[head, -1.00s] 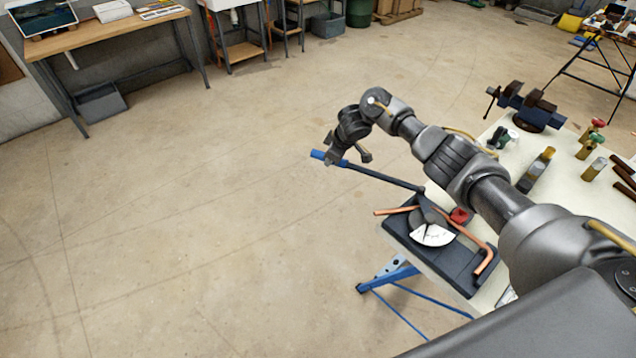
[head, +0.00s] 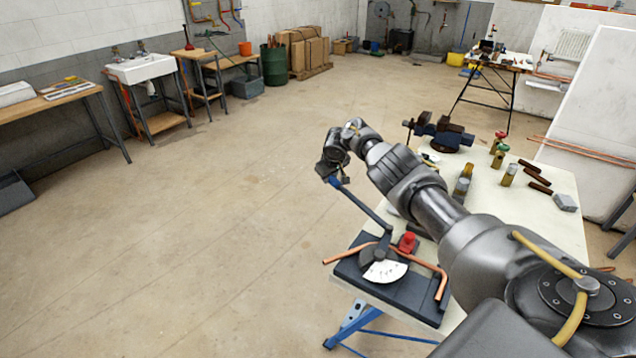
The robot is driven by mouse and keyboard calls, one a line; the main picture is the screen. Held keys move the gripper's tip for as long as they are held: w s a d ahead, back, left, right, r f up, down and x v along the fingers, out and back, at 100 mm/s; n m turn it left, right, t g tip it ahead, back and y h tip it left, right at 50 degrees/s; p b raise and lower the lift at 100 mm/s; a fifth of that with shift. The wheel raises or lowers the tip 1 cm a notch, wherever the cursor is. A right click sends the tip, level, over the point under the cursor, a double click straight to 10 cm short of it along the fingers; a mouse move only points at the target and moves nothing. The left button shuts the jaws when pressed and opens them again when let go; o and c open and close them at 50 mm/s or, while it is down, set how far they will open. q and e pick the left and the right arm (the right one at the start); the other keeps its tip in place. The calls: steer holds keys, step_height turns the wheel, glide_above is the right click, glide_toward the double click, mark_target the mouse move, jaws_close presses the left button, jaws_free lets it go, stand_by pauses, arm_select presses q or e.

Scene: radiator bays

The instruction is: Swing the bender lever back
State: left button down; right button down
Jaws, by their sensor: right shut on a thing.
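The bender (head: 405,292) has a dark base at the near left corner of the table, with a pale marked dial (head: 385,271) and a red part (head: 407,242). A bent copper pipe (head: 343,256) lies in it, one end out to the left and one leg to the right. The dark bender lever (head: 362,207) reaches up and left from the bender, past the table edge. My right gripper (head: 333,178) is shut on the lever's blue-gripped end; its fingers partly hide the grip. My left gripper is out of view.
A vise (head: 443,133), brass fittings (head: 508,174) and dark bars (head: 535,175) stand or lie further back on the pale table (head: 555,215). My right arm crosses above the table. Open floor (head: 200,240) lies to the left.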

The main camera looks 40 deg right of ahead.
steer(key=shift+s+d+r+m, duration=0.15)
steer(key=shift+d+m, duration=0.25)
steer(key=shift+d, duration=0.5)
steer(key=shift+d, duration=0.1)
steer(key=c, duration=1.4)
jaws_free()
steer(key=shift+o, duration=1.4)
steer(key=shift+s+d, duration=0.1)
steer(key=shift+d, duration=0.1)
steer(key=shift+a, duration=0.15)
